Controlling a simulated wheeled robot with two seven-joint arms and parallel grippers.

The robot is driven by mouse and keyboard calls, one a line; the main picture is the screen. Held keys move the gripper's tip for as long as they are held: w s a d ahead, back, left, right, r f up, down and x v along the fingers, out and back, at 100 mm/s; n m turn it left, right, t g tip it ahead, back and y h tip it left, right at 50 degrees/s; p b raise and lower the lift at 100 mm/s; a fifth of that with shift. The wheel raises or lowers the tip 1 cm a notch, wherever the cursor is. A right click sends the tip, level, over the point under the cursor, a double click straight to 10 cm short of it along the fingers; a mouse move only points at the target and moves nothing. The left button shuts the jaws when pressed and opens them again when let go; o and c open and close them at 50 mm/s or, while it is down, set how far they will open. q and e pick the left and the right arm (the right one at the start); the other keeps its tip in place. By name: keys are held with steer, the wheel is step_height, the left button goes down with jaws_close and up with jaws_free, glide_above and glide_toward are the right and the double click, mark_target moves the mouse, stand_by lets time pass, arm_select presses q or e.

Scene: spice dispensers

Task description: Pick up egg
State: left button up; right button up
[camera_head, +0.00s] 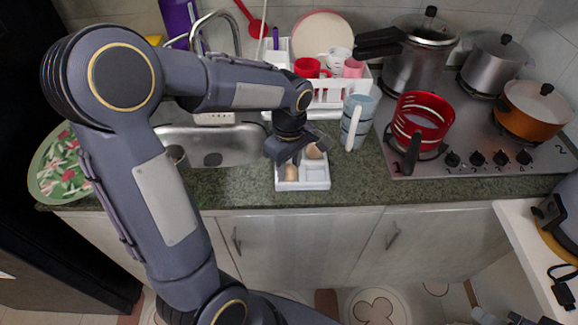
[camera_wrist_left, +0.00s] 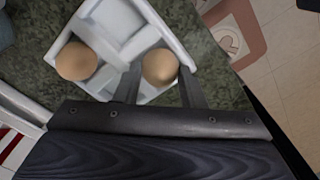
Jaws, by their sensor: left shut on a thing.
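My left gripper (camera_head: 290,157) reaches down over the tray. In the left wrist view its fingers (camera_wrist_left: 160,88) are shut on the front-left egg (camera_wrist_left: 160,66), low at the tray. The other egg (camera_wrist_left: 76,60) lies apart in its own compartment. Grey parts at the lower right edge of the head view may be my right gripper (camera_head: 498,317); its jaws are unclear.
A white dish rack (camera_head: 330,98) with cups is behind. The hob (camera_head: 480,130) with pots is on the right, the sink (camera_head: 215,142) on the left.

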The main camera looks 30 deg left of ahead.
mark_target(290, 165)
arm_select(q)
steer(key=shift+r, duration=0.35)
step_height(290, 165, up, 2)
steer(key=shift+w+r, duration=0.1)
steer(key=shift+r, duration=0.05)
steer(key=s+d+r+b, duration=0.1)
steer(key=s+d+r, duration=0.8)
steer(key=s, duration=0.2)
steer(key=shift+d+r, duration=0.15)
steer(key=shift+r, duration=0.25)
